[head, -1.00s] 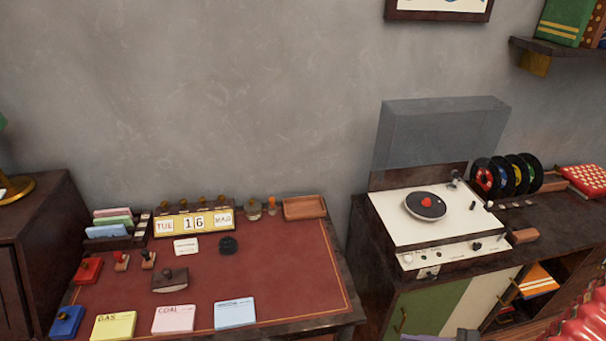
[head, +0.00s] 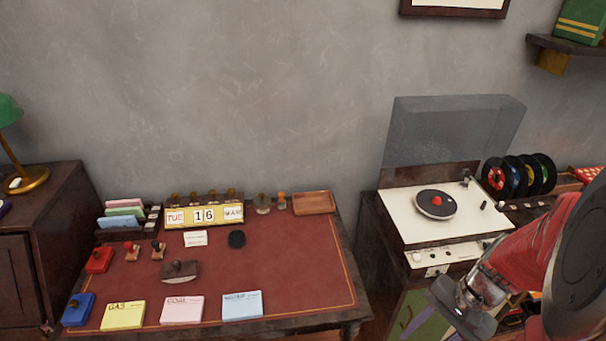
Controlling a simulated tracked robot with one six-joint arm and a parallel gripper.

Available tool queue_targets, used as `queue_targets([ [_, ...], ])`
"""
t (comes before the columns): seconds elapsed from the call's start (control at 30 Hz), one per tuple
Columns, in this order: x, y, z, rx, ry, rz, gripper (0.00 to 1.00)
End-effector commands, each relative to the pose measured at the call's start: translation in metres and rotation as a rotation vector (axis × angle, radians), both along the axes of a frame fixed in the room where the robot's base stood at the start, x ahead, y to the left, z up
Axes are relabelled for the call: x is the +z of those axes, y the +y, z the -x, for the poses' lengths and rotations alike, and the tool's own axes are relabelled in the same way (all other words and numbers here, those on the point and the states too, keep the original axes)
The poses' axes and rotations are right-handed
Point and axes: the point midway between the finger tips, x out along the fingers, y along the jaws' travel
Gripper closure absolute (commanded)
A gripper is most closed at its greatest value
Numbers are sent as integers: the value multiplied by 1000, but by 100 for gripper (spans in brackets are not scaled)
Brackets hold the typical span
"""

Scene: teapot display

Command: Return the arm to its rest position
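My arm, with a red ribbed sleeve and a large dark round joint, reaches in from the lower right of the head view. A grey metal part at its end, which I take to be my gripper (head: 468,308), is low in front of the record-player cabinet. The fingers cannot be made out clearly, so I cannot tell whether they are open or shut. No held object can be made out. The arm hides part of the cabinet front and its right side.
A desk (head: 290,265) with a red top holds coloured note pads, stamps and a calendar (head: 204,216). A record player (head: 400,212) with a raised clear lid stands on the cabinet, beside a rack of records (head: 520,174). A green lamp (head: 10,112) is at the far left.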

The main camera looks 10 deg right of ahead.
Motion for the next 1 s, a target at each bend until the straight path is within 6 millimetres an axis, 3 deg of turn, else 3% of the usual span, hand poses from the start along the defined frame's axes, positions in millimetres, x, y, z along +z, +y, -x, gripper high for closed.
queue_targets([
  [0.57,86,24,-30,476,-254,389,60],
  [0.77,119,45,-37,605,-362,488,60],
  [1.0,159,82,-40,733,-516,559,60],
])
